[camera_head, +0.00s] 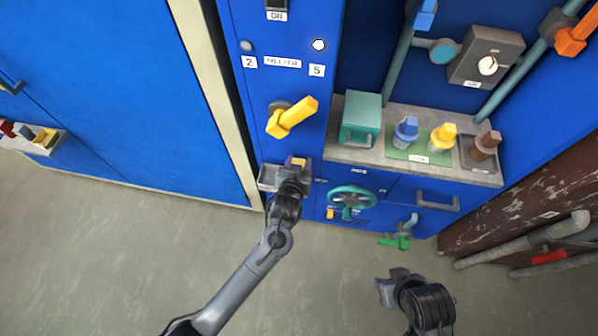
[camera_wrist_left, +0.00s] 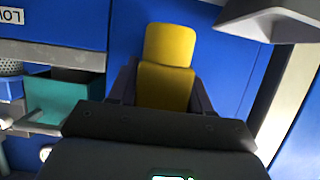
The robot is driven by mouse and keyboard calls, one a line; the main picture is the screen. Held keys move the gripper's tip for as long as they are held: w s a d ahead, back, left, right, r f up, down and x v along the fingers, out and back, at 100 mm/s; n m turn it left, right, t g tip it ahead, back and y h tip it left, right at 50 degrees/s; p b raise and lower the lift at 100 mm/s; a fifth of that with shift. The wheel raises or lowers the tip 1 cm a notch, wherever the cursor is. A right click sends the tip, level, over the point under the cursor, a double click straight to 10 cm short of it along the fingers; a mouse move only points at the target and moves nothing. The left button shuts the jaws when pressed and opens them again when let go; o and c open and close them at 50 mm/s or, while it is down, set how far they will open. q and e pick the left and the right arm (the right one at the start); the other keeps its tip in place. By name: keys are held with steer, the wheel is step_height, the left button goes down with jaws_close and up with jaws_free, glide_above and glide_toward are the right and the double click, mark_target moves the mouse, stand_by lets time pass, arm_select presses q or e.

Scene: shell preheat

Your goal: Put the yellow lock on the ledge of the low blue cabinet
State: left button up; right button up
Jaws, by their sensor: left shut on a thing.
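My left gripper (camera_head: 298,168) is shut on the yellow lock (camera_head: 299,161), in front of the blue cabinets. In the left wrist view the lock (camera_wrist_left: 168,62) stands up between the dark fingers, with blue panels behind it. The low blue cabinet (camera_head: 392,188) has a grey top ledge (camera_head: 372,157), to the right of the lock. The lock is apart from the objects on that ledge. My right gripper (camera_head: 394,288) is low at the right, over the floor; its finger opening is not clear.
A teal box (camera_head: 361,118) and several colored plug-like objects, one of them blue (camera_head: 406,130), stand on the ledge. A grey tray (camera_head: 268,178) is beside my left gripper. A yellow handle (camera_head: 292,117) juts out above. A teal handwheel (camera_head: 351,198) is on the front.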

arm_select(q)
steer(key=shift+w+f+b, duration=0.1)
steer(key=shift+f+b, duration=0.95)
steer(key=shift+f, duration=1.05)
steer(key=shift+f, duration=0.15)
steer(key=o, duration=0.8)
